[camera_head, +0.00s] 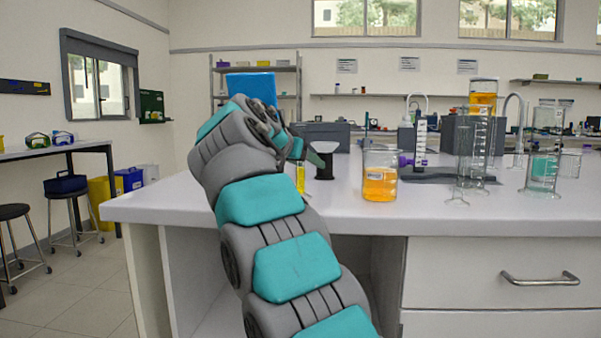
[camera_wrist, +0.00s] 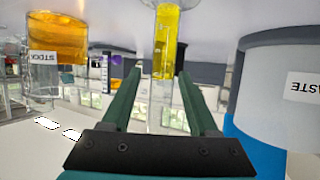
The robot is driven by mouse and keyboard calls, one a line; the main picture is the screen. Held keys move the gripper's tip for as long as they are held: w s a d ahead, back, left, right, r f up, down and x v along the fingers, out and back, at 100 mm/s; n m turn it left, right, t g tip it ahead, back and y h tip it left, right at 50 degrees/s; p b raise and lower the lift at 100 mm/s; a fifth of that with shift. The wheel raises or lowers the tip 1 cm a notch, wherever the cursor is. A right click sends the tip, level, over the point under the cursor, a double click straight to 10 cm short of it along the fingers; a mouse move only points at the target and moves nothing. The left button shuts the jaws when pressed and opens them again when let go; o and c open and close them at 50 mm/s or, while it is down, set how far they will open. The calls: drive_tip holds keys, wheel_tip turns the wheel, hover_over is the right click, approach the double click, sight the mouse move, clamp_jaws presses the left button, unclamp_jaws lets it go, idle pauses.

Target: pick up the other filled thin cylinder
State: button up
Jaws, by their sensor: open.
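A thin cylinder with yellow liquid (camera_head: 300,178) stands on the white bench in the head view, partly hidden by my arm. In the wrist view, which looks upside down, the thin cylinder (camera_wrist: 167,45) shows between and beyond my finger tips, its yellow part at the top of the picture. My gripper (camera_wrist: 159,76) is open, with one finger on each side of the cylinder's line and a visible gap to both. I cannot tell how far ahead of the tips the cylinder is. In the head view my gripper (camera_head: 305,152) is mostly hidden by my wrist.
A beaker of orange liquid (camera_head: 380,183) stands to the right, with tall clear cylinders (camera_head: 470,155) beyond. A small black stand (camera_head: 325,165) is close by the gripper. A grey and blue container marked as waste (camera_wrist: 275,85) is close on the right in the wrist view.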

drive_tip(key=shift+w, duration=0.1)
drive_tip(key=shift+c, duration=0.2)
clamp_jaws()
idle(0.4)
